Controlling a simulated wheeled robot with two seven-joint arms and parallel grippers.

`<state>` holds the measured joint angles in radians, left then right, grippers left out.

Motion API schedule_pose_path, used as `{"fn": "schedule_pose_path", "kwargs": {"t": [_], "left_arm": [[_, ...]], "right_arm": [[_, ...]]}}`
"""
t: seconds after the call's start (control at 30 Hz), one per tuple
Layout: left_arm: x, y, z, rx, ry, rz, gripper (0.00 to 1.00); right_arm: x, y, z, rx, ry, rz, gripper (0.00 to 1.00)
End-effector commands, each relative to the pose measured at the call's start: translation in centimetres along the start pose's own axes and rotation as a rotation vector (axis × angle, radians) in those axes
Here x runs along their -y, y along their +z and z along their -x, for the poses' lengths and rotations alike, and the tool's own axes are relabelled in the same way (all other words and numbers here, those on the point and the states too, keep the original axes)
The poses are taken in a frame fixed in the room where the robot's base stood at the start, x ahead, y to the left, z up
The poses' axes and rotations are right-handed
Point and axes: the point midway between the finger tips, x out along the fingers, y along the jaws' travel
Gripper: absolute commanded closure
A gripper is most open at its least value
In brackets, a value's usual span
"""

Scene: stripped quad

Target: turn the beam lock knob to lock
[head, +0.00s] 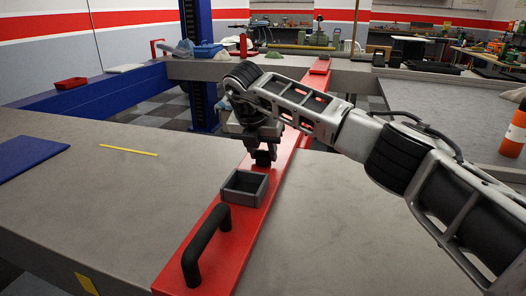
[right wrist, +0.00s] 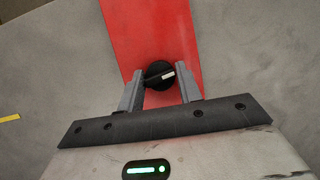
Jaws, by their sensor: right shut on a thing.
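The beam lock knob (right wrist: 158,72) is a round black knob with a white mark on its bar, on the red beam (head: 228,245). In the right wrist view its bar runs nearly crosswise, with the white end to the right and slightly up. My right gripper (right wrist: 160,88) is shut on the knob, one finger on each side. In the head view the knob (head: 263,158) shows as a dark shape under the right gripper, partly hidden by it. My left gripper is not in view.
A grey open box (head: 245,187) and a black handle (head: 207,243) stand on the beam, nearer than the knob. A blue pad (head: 25,158) lies at the left. An orange bottle (head: 514,130) stands at the right. The grey surface left of the beam is mostly clear.

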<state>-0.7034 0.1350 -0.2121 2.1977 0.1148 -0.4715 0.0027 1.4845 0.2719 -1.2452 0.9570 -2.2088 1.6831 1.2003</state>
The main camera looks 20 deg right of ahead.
Motion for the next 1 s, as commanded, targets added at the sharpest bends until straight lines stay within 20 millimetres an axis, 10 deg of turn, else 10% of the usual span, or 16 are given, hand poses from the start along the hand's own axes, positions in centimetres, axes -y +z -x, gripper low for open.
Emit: {"fn": "schedule_pose_path", "kwargs": {"t": [0.9,0.93,1.0], "left_arm": [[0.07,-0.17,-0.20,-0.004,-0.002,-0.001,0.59],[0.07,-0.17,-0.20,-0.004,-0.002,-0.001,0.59],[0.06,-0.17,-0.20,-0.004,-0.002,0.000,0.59]], "right_arm": [[-0.08,0.14,0.09,-0.007,-0.069,-0.169,0.88],[-0.08,0.14,0.09,-0.007,-0.069,-0.169,0.62],[-0.08,0.14,0.09,-0.007,-0.069,-0.169,0.45]]}}
